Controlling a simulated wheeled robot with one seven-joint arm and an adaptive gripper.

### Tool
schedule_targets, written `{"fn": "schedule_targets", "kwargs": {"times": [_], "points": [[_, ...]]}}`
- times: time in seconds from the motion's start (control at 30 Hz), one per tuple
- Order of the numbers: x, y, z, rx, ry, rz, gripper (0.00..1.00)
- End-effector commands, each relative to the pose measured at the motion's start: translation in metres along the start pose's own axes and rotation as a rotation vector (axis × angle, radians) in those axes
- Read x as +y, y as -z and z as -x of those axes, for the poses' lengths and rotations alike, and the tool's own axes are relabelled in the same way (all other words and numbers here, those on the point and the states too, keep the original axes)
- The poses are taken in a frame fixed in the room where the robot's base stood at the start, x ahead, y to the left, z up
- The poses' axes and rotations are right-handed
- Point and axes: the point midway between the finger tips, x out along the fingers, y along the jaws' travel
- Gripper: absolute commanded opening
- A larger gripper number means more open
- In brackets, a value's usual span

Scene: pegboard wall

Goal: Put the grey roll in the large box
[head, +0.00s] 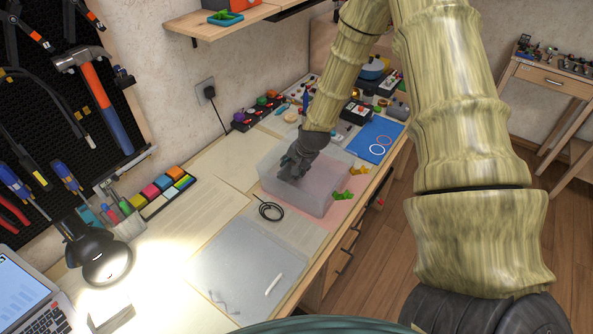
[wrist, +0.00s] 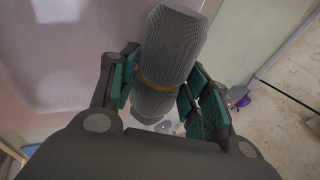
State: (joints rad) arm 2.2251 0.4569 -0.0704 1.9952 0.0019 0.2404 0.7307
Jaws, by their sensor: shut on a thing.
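The grey roll (wrist: 172,50) has a ribbed surface and a brownish band near its lower end. In the wrist view it lies between the green pads of my gripper (wrist: 160,85), which is shut on it. In the head view my gripper (head: 293,170) points down at the large box (head: 308,203), a pale translucent box on the bench. The gripper appears over or inside the box's opening; its exact height is unclear. In the head view I cannot tell the roll apart from the dark gripper.
A coiled black cable (head: 270,211) lies just left of the box. Yellow and green pieces (head: 345,195) lie on its right. A blue sheet (head: 378,138) is behind it. A lamp (head: 98,255) and laptop (head: 35,300) stand at the left front. A shelf (head: 225,20) hangs above.

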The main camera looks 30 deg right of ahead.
Motion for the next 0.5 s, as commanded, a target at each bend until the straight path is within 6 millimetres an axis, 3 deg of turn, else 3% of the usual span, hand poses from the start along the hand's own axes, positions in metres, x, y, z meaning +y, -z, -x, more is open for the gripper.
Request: {"fn": "schedule_targets", "kwargs": {"times": [0.23,0.5], "points": [[0.013,-0.001,-0.020,0.001,-0.002,-0.004,0.19],[0.014,-0.002,-0.025,0.002,-0.001,-0.003,0.19]]}}
